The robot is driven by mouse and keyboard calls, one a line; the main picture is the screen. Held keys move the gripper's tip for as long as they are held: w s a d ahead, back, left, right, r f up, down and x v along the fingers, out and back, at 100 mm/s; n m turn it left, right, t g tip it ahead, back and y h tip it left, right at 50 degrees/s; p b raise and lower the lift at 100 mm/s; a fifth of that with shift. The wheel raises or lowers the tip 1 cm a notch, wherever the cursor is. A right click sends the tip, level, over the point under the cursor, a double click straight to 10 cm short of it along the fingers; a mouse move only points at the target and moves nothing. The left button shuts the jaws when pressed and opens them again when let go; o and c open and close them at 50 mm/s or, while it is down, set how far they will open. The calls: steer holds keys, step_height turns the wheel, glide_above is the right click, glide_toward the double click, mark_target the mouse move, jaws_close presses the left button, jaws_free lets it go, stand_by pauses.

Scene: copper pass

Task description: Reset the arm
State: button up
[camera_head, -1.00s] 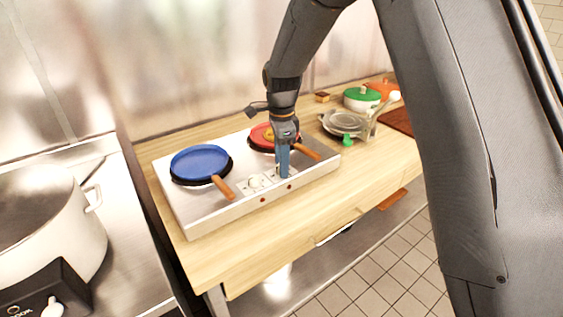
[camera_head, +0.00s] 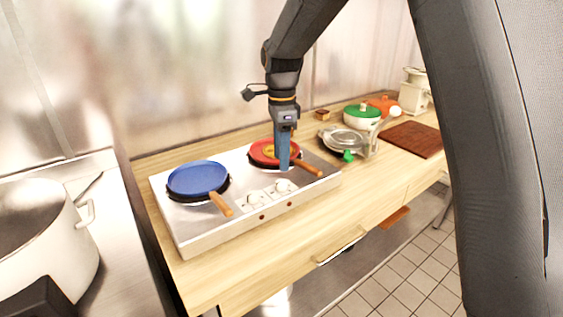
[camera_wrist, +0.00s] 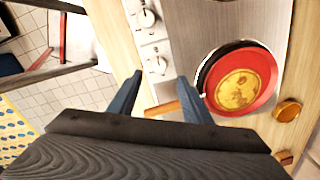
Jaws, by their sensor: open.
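My gripper (camera_head: 283,150) points down over the two-burner hob (camera_head: 188,226), in front of the red pan (camera_head: 262,152) in the head view. In the wrist view my gripper (camera_wrist: 158,92) has its two blue fingers spread apart with nothing between the tips. The red pan (camera_wrist: 265,84) lies to the right of the fingers there, with a yellow-brown round food (camera_wrist: 238,90) in it. The pan's wooden handle (camera_wrist: 172,107) runs between and beyond the fingers; I cannot tell the height gap. My arm rises from the gripper to the top of the head view.
A blue pan (camera_head: 198,178) sits on the hob's left burner. A large white pot (camera_head: 40,235) stands at the left. A glass lid (camera_head: 345,140), a green-lidded pot (camera_head: 362,115) and a brown board (camera_head: 412,139) are at the right. The counter's front strip is clear.

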steer(key=s+d+f+n, duration=0.3)
steer(key=s+d+n, duration=0.2)
steer(key=s, duration=0.2)
steer(key=s+d+f+n+t+b, duration=0.1)
steer(key=s+d+f+n, duration=0.2)
steer(key=s+d+n, duration=0.2)
steer(key=s+d+f+n+b, duration=0.1)
steer(key=s+d+f+n, duration=0.2)
steer(key=s, duration=0.8)
steer(key=d+n, duration=0.2)
steer(key=d, duration=0.2)
steer(key=shift+s+d+f+n, duration=0.2)
steer(key=shift+f+n, duration=0.1)
steer(key=shift+n, duration=0.1)
